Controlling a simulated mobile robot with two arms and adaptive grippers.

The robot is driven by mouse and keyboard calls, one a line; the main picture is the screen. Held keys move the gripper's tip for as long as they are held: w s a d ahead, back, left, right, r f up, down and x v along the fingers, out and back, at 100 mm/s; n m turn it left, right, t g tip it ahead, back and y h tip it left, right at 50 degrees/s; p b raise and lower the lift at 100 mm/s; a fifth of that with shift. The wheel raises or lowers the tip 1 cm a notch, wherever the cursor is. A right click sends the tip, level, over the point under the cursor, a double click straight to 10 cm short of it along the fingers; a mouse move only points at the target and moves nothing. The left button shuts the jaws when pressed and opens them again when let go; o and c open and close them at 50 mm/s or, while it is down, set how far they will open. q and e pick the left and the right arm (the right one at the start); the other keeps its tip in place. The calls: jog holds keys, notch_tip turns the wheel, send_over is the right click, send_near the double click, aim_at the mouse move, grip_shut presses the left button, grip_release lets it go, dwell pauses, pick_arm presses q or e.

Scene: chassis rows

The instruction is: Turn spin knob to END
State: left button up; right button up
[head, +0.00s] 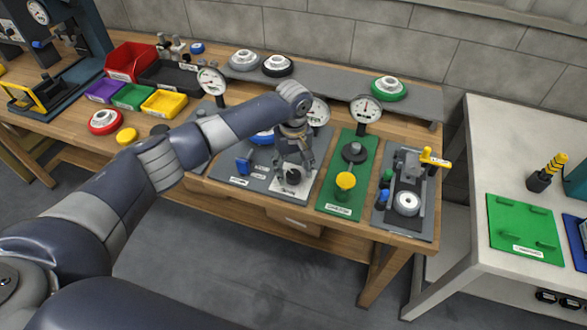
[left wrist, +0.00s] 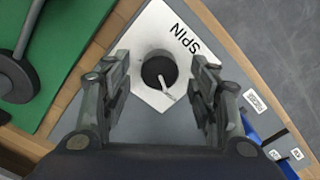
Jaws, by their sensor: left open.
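The spin knob (left wrist: 158,72) is a round black knob with a white pointer on a white plate (left wrist: 150,38) marked "SPIN". In the left wrist view the pointer slants toward the lower right. I cannot make out an END mark. In the head view the black knob (head: 293,176) sits at the front of a grey board, below my left gripper (head: 292,163). My left gripper is open. In the left wrist view its fingers (left wrist: 160,64) stand on either side of the knob, with gaps between. My right gripper is not in view.
A green board (head: 330,203) with a yellow knob stands to the right, then a grey board (head: 423,226) with a white ring. Gauges stand behind. Coloured bins (head: 132,96) are at the back left.

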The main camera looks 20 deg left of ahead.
pick_arm(q)
jog(key=shift+f, duration=0.4)
jog(key=c, duration=1.1)
jog(key=shift+o, duration=0.2)
